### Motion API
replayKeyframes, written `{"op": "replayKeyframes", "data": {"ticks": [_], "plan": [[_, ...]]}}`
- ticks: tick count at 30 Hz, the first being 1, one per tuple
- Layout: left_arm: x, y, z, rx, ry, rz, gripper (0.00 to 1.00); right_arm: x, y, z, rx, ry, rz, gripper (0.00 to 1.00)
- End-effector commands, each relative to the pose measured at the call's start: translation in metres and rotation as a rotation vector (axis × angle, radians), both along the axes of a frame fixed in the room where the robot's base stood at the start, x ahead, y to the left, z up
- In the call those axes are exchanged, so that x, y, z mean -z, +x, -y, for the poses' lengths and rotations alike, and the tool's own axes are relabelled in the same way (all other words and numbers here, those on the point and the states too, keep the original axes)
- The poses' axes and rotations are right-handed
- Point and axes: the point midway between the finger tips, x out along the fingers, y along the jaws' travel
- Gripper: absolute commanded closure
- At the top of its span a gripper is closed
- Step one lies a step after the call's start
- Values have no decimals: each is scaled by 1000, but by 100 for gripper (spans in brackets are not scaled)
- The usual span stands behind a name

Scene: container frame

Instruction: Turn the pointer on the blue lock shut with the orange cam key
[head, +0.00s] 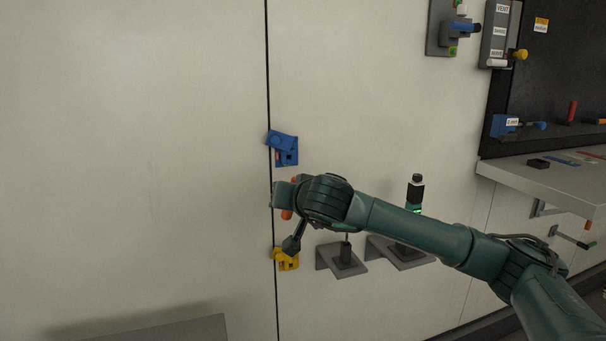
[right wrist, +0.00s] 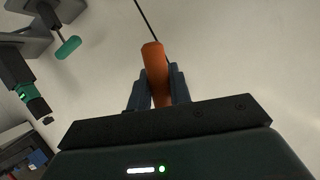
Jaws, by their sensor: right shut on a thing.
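The blue lock (head: 284,148) is mounted on the pale wall beside a dark vertical seam. Its details, including the pointer, are too small to read. My right gripper (head: 282,196) is just below the blue lock, in front of the wall. It is shut on the orange cam key, whose orange handle (right wrist: 156,72) stands between the two fingers in the right wrist view. A bit of the orange key (head: 287,214) shows under the gripper in the head view. The key's working end is hidden. My left gripper is out of view.
A yellow lock (head: 287,260) sits lower on the same seam, close to my right wrist. Two grey brackets (head: 340,262) holding tools stick out below my right arm. A shelf (head: 540,177) and dark panel are at the right. The wall at left is clear.

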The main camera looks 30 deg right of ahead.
Motion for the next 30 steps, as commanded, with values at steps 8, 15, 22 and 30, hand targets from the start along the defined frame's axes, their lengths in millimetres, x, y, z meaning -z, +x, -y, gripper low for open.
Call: {"op": "replayKeyframes", "data": {"ticks": [8,15,22,30], "plan": [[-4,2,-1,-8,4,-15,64,-15,19,67,81,5,-9,100],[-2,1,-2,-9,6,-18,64,-15,19,71,85,5,-8,100],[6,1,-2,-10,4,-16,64,-12,20,71,87,33,-1,100],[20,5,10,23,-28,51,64,-6,33,73,83,487,89,100]]}}
